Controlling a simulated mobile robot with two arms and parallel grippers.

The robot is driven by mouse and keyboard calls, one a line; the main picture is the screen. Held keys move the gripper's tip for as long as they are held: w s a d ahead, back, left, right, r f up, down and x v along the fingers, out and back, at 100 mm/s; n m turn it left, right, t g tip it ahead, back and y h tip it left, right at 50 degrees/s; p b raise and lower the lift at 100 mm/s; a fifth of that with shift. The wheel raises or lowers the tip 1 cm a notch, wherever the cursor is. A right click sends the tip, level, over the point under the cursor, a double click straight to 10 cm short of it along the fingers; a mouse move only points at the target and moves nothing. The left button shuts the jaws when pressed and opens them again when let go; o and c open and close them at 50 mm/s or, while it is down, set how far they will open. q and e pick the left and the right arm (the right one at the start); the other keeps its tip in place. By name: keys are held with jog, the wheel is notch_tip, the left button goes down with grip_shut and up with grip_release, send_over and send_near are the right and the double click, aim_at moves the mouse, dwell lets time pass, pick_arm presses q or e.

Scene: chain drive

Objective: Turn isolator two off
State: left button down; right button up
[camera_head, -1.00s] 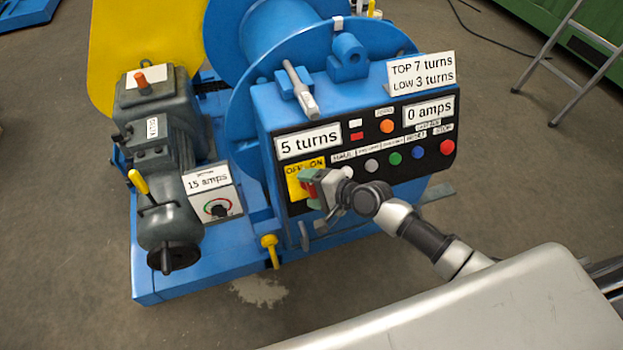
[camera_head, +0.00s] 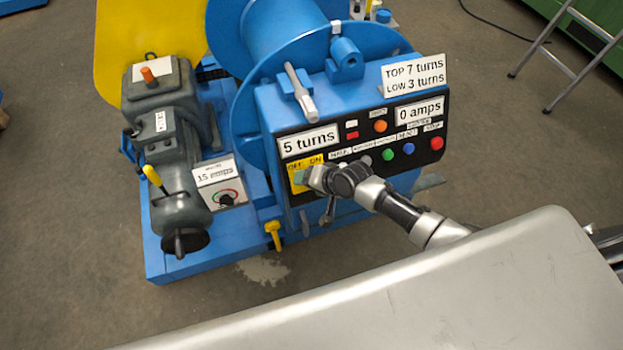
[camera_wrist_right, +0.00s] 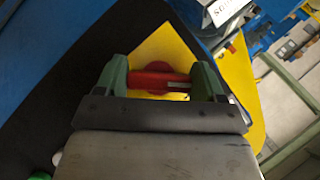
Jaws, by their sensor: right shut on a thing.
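The isolator is a red rotary handle (camera_wrist_right: 158,81) on a yellow plate (camera_head: 294,185) marked OFF and ON, at the left end of the black control panel. My right gripper (camera_head: 303,178) reaches it from the right. In the right wrist view the green fingers of my right gripper (camera_wrist_right: 161,78) are shut on the red handle, which lies crosswise between them. In the head view the gripper hides the handle, so its pointing cannot be read there. No "two" label is readable. My left gripper is not in view.
The panel (camera_head: 345,150) carries several coloured buttons close to my right arm, with displays reading 5 turns (camera_head: 309,141) and 0 amps (camera_head: 419,111). A grey motor unit (camera_head: 175,150) and a 15 amps dial box (camera_head: 219,185) stand at left. A ladder (camera_head: 545,60) is at far right.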

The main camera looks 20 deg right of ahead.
jog(key=shift+f, duration=0.1)
dwell(0.3)
jog(key=o, duration=0.9)
jog(key=shift+o, duration=0.2)
jog(key=p+v, duration=0.1)
jog(key=v, duration=1)
jog(key=shift+a, duration=0.1)
